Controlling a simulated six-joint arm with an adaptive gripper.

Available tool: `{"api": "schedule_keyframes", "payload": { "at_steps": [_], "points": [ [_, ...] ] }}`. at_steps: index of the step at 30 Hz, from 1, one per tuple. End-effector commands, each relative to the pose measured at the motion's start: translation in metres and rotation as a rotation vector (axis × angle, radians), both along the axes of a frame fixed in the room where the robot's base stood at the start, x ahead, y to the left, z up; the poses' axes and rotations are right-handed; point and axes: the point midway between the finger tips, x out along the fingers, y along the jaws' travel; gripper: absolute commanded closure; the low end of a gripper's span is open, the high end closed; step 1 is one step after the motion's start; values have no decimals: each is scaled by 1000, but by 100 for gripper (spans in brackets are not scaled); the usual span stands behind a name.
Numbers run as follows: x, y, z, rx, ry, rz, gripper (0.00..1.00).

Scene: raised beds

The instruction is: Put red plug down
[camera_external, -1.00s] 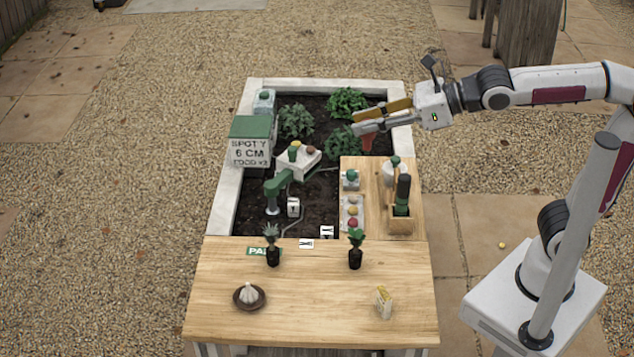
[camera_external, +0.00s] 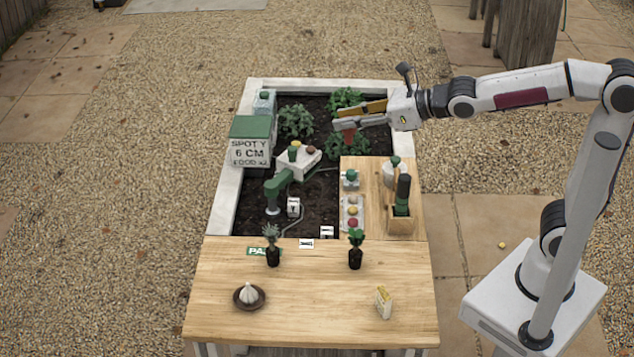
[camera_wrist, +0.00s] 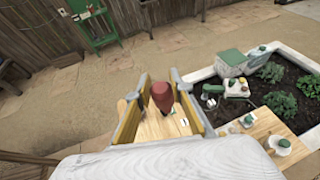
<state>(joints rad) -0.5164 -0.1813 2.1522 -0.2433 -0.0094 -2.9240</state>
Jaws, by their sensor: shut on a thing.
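My gripper (camera_external: 340,118) is shut on the red plug (camera_external: 348,134), which hangs below the fingers in the outside view. In the wrist view the red plug (camera_wrist: 162,96) sits between the two yellow-lined fingers of my gripper (camera_wrist: 160,88). The plug is held in the air above the far right part of the raised bed (camera_external: 228,205), near the leafy plants. The fingers cover part of the plug. A tray (camera_external: 352,226) with yellow and red round pieces lies on the wooden side board.
The white box with coloured knobs (camera_external: 298,160) and a green tool (camera_external: 277,186) stand in the bed. A wooden holder with a dark-handled tool (camera_external: 402,218) stands on the side board. The front table (camera_external: 320,325) holds two seedlings (camera_external: 272,250) and a brown dish (camera_external: 249,296), with bare wood between.

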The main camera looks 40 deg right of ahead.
Motion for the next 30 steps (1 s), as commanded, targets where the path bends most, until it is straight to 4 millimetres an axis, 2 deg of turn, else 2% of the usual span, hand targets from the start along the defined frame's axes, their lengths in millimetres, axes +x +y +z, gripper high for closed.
{"api": "schedule_keyframes", "payload": {
  "at_steps": [6, 15, 21, 30],
  "points": [
    [41, -39, -34, -7, 2, -80, 95],
    [85, -101, -79, -8, 4, -186, 95],
    [106, -147, -109, -7, 4, -256, 95],
    [126, -222, -155, 0, 7, -364, 95]
  ]
}}
